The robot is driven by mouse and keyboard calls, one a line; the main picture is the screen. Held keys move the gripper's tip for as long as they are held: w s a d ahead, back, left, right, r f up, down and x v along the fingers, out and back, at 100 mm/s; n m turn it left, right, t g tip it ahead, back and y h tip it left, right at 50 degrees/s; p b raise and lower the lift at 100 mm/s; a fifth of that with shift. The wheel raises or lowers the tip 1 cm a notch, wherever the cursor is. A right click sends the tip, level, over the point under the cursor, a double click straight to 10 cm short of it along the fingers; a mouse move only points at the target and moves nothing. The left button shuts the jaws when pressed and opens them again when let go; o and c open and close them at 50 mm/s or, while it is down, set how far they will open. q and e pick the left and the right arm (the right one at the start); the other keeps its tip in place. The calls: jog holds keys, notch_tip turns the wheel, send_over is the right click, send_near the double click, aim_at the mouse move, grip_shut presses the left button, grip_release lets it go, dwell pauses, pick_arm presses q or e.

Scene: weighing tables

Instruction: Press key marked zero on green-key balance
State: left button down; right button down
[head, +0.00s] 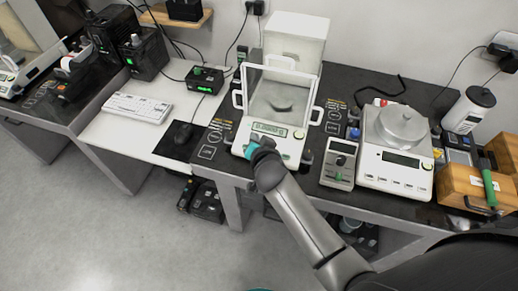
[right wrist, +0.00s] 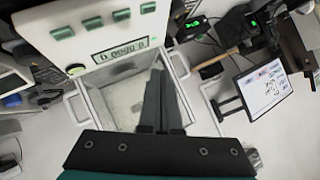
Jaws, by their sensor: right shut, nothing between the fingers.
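The green-key balance is a white balance with a glass draft shield (head: 283,97) at the centre of the head view. Its lit display (head: 268,129) faces me. In the right wrist view its display (right wrist: 124,50) shows zeros, and several green keys (right wrist: 93,23) lie in a row along the panel; their markings are too small to read. My right gripper (head: 256,145) is over the left front of the balance and covers part of its key panel. In the right wrist view its fingers (right wrist: 158,68) are together and empty, near one end of the display. Contact with a key cannot be told. My left gripper is not in view.
A wooden box (head: 462,186) is at far right.

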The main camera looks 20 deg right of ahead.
jog(key=shift+f, duration=0.15)
jog(key=f+b, duration=0.2)
jog(key=w+d+f+b, duration=0.1)
jog(key=f+b, duration=0.2)
jog(key=w+f+b, duration=0.1)
jog(key=f+b, duration=0.2)
jog(key=shift+d+f, duration=0.1)
jog(key=shift+d, duration=0.15)
dwell(0.3)
dwell(1.9)
jog(key=shift+w+f+b, duration=0.15)
jog(key=shift+f+b, duration=0.25)
jog(key=shift+b, duration=0.05)
jog(key=shift+d+f+b, duration=0.1)
jog(key=shift+f+b, duration=0.2)
jog(key=shift+f, duration=0.05)
dwell(0.5)
jog(key=shift+r, duration=0.1)
jog(key=shift+r+p, duration=0.7)
jog(key=shift+p, duration=0.15)
